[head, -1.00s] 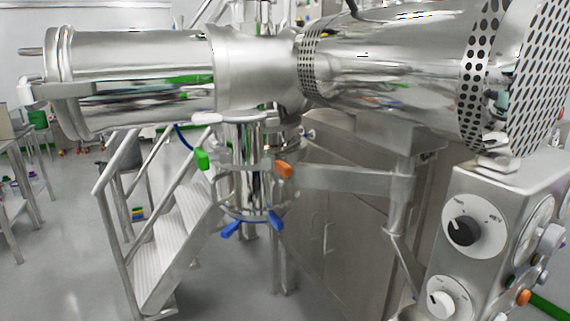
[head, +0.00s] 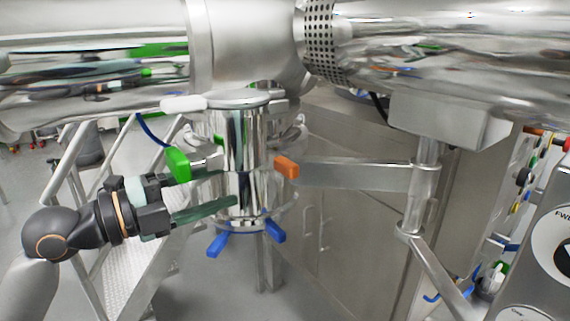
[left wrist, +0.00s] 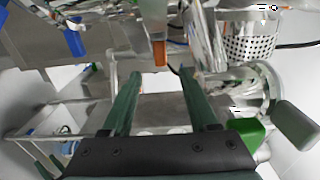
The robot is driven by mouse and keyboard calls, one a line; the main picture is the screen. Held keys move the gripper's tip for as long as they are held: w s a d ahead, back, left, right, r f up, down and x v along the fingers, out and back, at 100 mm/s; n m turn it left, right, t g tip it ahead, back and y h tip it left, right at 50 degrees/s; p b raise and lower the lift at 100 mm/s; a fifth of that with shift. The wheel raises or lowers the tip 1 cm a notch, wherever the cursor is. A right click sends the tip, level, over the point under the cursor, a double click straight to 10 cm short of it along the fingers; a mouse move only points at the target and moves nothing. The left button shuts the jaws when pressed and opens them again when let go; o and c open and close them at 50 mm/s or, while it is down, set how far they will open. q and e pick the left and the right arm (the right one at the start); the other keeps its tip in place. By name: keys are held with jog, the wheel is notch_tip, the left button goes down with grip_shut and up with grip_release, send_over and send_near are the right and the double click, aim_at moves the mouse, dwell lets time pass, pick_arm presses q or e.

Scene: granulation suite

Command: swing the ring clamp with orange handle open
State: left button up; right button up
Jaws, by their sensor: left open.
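The orange handle (head: 287,167) of the ring clamp sticks out at the right side of a shiny vertical steel pipe (head: 240,150). Most of its ring cannot be made out clearly against the pipe. The orange handle also shows in the left wrist view (left wrist: 160,53), beyond and between the fingertips. My left gripper (head: 229,190) reaches in from the left with its dark green fingers open, tips close to the pipe's left side. It is open and empty in the left wrist view (left wrist: 160,74), apart from the orange handle. My right gripper is out of view.
A green handle (head: 178,164) sits just above my left gripper, and a white handle (head: 184,104) is higher. Two blue handles (head: 218,244) hang below. A steel bracket arm (head: 355,174) lies right of the orange handle. Steps (head: 125,270) stand behind at left.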

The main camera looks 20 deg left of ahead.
aim_at(281, 169)
pick_arm(q)
jog(key=p+x, duration=0.4)
jog(key=x, duration=0.7)
jog(key=shift+d+r, duration=0.1)
jog(key=shift+d, duration=0.05)
jog(key=shift+w+d+p, duration=0.35)
jog(key=shift+w, duration=0.1)
jog(key=shift+c, duration=0.3)
grip_shut()
dwell(0.4)
